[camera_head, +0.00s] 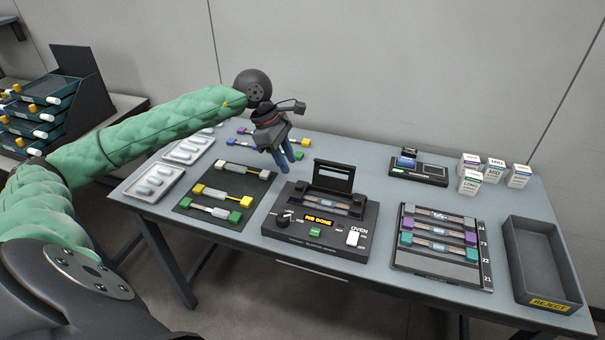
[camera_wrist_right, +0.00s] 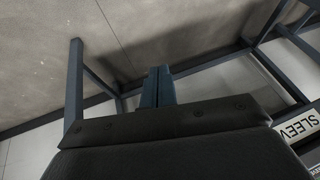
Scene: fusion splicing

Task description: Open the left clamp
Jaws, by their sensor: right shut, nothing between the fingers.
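The dark splicing machine (camera_head: 318,240) stands near the middle of the table. Its lid (camera_head: 333,175) is up. A strip with dark blocks at its ends lies in the bay below the lid. The left clamp is too small here to tell its state. My left gripper (camera_head: 288,165) hangs above and left of the machine's back left corner, its blue fingers pointing down, apart from the machine. I cannot tell whether its fingers are parted. My right gripper (camera_wrist_right: 158,85) shows in the right wrist view, shut and empty, with floor and table legs beyond it.
A dark mat (camera_head: 185,206) with coloured holders lies left of the machine. A rack (camera_head: 400,262) with several strips and an empty REJECT bin (camera_head: 516,262) are at the right. A small device (camera_head: 436,178) and white boxes (camera_head: 470,184) stand behind. White trays (camera_head: 140,187) lie at the left.

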